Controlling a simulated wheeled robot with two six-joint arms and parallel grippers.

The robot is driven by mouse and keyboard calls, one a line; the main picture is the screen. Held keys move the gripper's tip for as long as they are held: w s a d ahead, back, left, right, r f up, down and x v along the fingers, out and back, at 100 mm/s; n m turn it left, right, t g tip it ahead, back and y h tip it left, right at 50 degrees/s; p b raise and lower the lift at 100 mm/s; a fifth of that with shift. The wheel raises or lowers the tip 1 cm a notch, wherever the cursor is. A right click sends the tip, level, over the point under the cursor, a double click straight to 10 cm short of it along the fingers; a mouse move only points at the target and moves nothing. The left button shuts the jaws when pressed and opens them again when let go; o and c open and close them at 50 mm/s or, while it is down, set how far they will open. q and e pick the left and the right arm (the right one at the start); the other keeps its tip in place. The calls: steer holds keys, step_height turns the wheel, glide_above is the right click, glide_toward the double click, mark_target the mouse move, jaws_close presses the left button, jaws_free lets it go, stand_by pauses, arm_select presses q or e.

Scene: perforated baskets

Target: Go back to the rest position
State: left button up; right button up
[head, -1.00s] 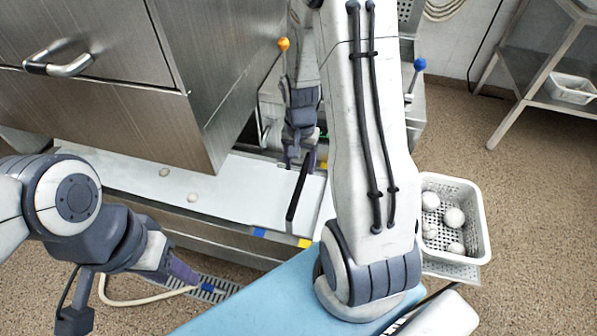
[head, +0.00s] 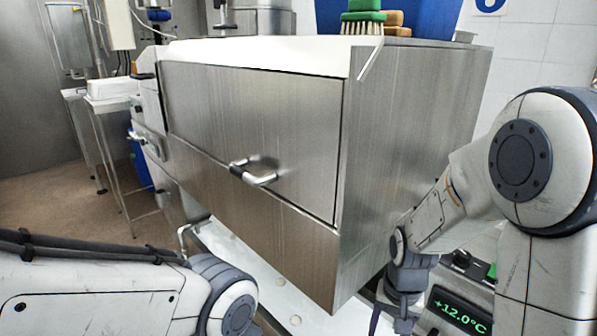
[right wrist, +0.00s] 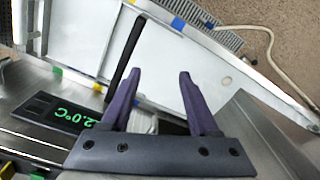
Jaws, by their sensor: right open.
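My right gripper (right wrist: 160,75) shows in the right wrist view with its two purple fingers apart and nothing between them. It is above a white belt (right wrist: 188,50) with a black bar (right wrist: 128,48) across it. In the head view my right arm comes in from the right and reaches down beside the steel housing (head: 262,150); its gripper is partly cut off at the bottom edge. My left arm crosses the lower left of the head view, and its gripper is out of the picture. No perforated basket shows now.
A handle (head: 255,174) sticks out of the housing. A small pale round piece (head: 295,320) lies on the belt below. A display (head: 460,312) reading +12.0°C stands by my right arm. A green brush (head: 362,16) lies on top. Open floor (head: 50,190) is at the left.

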steer(key=s+a+r+n+y, duration=0.1)
steer(key=s+a+r+n, duration=0.3)
steer(key=s+a+n, duration=0.3)
steer(key=s+a+r+n, duration=0.5)
steer(key=s+a, duration=0.3)
steer(key=s, duration=0.1)
step_height(320, 180, up, 15)
steer(key=p, duration=1.5)
steer(key=shift+d+f, duration=0.2)
steer(key=shift+d, duration=0.05)
